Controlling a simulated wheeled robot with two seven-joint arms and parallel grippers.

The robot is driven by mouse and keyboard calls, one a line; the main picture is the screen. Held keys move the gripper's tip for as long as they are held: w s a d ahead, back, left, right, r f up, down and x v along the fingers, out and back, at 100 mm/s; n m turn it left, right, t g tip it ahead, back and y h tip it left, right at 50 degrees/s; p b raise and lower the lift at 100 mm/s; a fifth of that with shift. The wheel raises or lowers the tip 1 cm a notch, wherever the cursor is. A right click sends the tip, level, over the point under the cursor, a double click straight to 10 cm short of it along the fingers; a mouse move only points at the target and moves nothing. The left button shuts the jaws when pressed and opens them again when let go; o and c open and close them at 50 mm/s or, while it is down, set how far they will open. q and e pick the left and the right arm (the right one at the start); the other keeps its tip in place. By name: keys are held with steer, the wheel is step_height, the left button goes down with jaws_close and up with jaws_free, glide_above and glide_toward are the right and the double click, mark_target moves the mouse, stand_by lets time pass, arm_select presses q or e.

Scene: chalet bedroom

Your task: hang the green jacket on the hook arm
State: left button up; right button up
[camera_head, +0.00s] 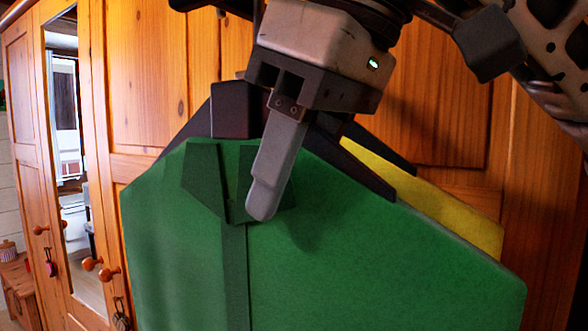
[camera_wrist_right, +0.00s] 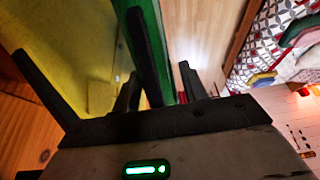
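The green jacket (camera_head: 190,250) fills the lower middle of the head view, its board-like front facing me. A dark block (camera_head: 234,110) stands above its collar, and dark shoulder bars slope from there. My right gripper (camera_head: 275,200) is above it, with one grey finger pointing down in front of the collar. In the right wrist view the green jacket (camera_wrist_right: 153,40) shows edge-on beyond the gripper (camera_wrist_right: 160,90). My left gripper is not in view. I cannot make out the hook arm.
A yellow jacket (camera_head: 440,200) hangs close behind the green one; it also shows in the wrist view (camera_wrist_right: 70,50). A wooden wardrobe (camera_head: 150,95) with a mirror (camera_head: 75,180) and knobs (camera_head: 108,273) stands behind. A patterned bed (camera_wrist_right: 275,45) and open floor show in the wrist view.

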stand_by(0.5)
steer(key=p+v, duration=0.2)
steer(key=v, duration=1.4)
